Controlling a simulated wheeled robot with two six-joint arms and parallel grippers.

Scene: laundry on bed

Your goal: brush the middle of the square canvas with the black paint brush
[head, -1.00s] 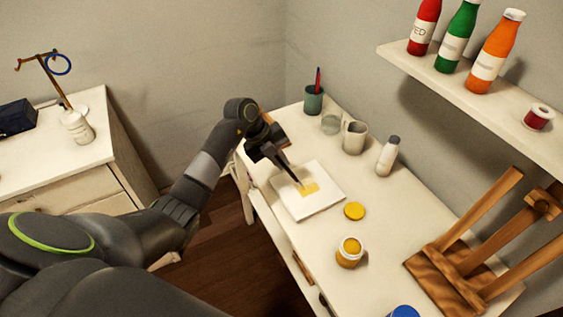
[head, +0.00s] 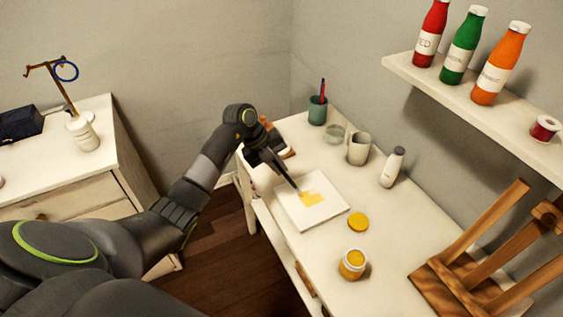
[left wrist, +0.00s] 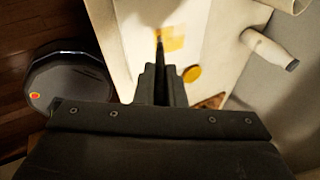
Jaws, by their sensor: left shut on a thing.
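The square white canvas (head: 322,214) lies flat on the white table, with a yellow paint patch (head: 314,200) around its middle. My left gripper (head: 274,163) is above the canvas's far left edge. It is shut on the black paint brush (head: 290,182), which slants down so that its tip is at the left side of the patch. I cannot tell whether the tip touches the canvas. In the left wrist view, the brush (left wrist: 159,42) points away from the gripper (left wrist: 160,75) over the yellow patch (left wrist: 172,38). My right gripper is not in view.
An open yellow paint jar (head: 353,264) and its yellow lid (head: 358,222) stand right of the canvas. A cup (head: 358,148), a white bottle (head: 392,167) and a green pen holder (head: 317,110) are behind. A wooden easel (head: 480,255) stands at the right.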

